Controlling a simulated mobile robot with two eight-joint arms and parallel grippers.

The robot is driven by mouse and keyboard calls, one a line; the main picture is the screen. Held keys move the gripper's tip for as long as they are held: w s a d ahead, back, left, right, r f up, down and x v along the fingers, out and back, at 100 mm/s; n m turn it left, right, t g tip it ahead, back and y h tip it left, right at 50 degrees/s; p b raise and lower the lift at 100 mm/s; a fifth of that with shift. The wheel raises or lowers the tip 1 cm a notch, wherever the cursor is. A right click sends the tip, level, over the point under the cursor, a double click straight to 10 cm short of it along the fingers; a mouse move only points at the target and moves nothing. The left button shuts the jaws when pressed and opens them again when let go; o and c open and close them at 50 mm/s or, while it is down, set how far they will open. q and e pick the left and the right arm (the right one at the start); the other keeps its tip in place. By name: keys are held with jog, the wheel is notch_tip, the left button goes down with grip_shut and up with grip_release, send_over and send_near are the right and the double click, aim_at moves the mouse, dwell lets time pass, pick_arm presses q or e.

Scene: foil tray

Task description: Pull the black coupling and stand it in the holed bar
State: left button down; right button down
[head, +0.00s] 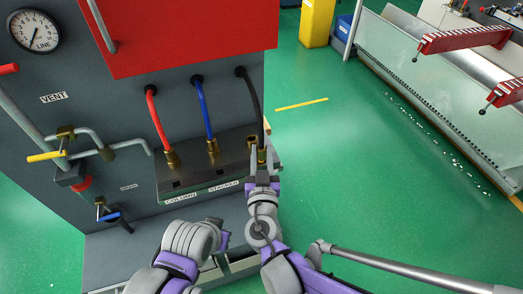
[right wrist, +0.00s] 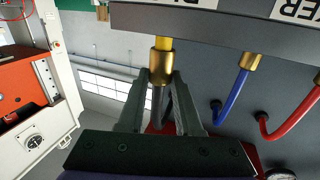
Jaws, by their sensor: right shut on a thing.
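The black coupling, a brass collar (right wrist: 161,62) on a black hose (head: 249,92), is between the fingertips of my right gripper (right wrist: 161,77). A short yellow length shows between the collar and the labelled bar's edge in the right wrist view; I cannot tell whether its end is still seated. In the head view my right gripper (head: 262,166) is shut at the bar's right end and hides most of the coupling. The dark labelled bar (head: 200,182) on the panel front appears to be the holed bar; its holes are hard to make out. My left arm shows low in the head view, its fingertips unclear.
A red hose (head: 152,110) and a blue hose (head: 202,105) end in brass couplings standing at the bar, left of my right gripper. Valve pipes and a gauge (head: 34,32) are on the panel's left. Green floor (head: 340,150) is open to the right.

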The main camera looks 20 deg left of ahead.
jog(key=shift+f, duration=0.55)
jog(key=c, duration=0.5)
grip_release()
jog(key=shift+s, duration=0.1)
jog(key=v, duration=1)
jog(key=shift+s+d+b, duration=0.15)
jog(key=shift+s+b, duration=0.15)
jog(key=shift+b, duration=0.15)
